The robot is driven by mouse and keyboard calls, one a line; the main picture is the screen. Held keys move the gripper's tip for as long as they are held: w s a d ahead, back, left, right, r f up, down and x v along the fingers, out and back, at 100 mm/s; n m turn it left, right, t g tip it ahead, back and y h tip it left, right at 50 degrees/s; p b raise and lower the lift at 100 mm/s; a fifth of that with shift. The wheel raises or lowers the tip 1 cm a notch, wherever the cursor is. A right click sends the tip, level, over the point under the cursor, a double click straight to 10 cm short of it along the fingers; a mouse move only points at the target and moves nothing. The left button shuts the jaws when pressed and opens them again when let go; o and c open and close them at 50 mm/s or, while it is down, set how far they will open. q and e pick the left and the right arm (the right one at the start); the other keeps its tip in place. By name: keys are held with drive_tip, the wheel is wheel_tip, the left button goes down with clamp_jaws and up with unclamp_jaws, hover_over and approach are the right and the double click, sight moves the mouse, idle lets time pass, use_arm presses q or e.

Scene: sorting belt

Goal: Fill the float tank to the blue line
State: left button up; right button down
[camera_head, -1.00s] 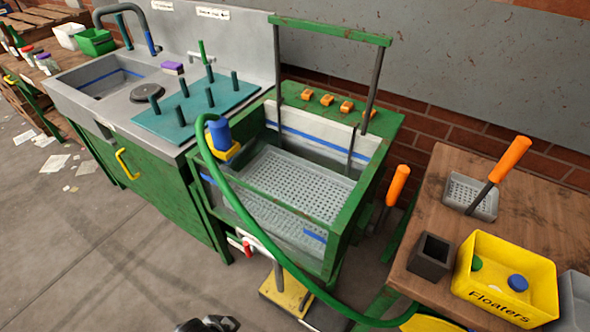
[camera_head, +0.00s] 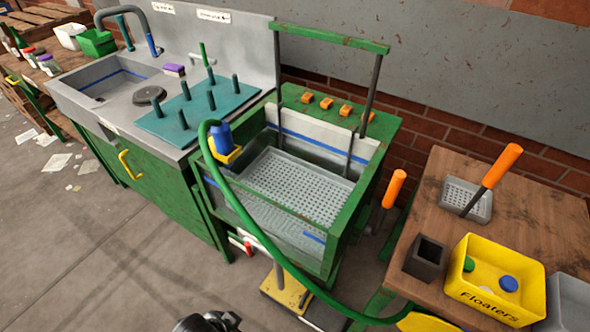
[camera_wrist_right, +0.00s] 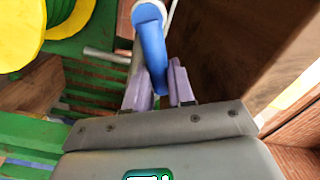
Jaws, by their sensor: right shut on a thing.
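The float tank (camera_head: 345,232) is a green-framed tank with clear walls and a perforated grey tray (camera_head: 295,185) inside. A blue line (camera_head: 320,143) runs along its back wall, and a short blue mark (camera_head: 314,238) shows on the front. I cannot make out the water level. A green hose (camera_head: 245,213) ends at a blue nozzle (camera_head: 221,135) in a yellow holder (camera_head: 227,155) on the tank's left rim. In the right wrist view, my right gripper (camera_wrist_right: 162,82) is shut on a blue curved handle (camera_wrist_right: 154,48). A dark part of mine shows at the head view's bottom edge; no fingers are clear.
A yellow hose reel (camera_wrist_right: 18,30) is beside the right gripper, close to green slats. A wooden table (camera_head: 440,215) holds a yellow Floaters bin (camera_head: 505,300) and a dark square cup (camera_head: 427,257). A sink counter stands left.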

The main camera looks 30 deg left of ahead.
drive_tip(key=n+p, duration=0.1)
drive_tip(key=a+r+n+p, duration=0.1)
drive_tip(key=n, duration=0.1)
drive_tip(key=shift+r+p, duration=0.15)
drive_tip(key=shift+p, duration=0.2)
idle(0.4)
drive_tip(key=shift+r, duration=0.1)
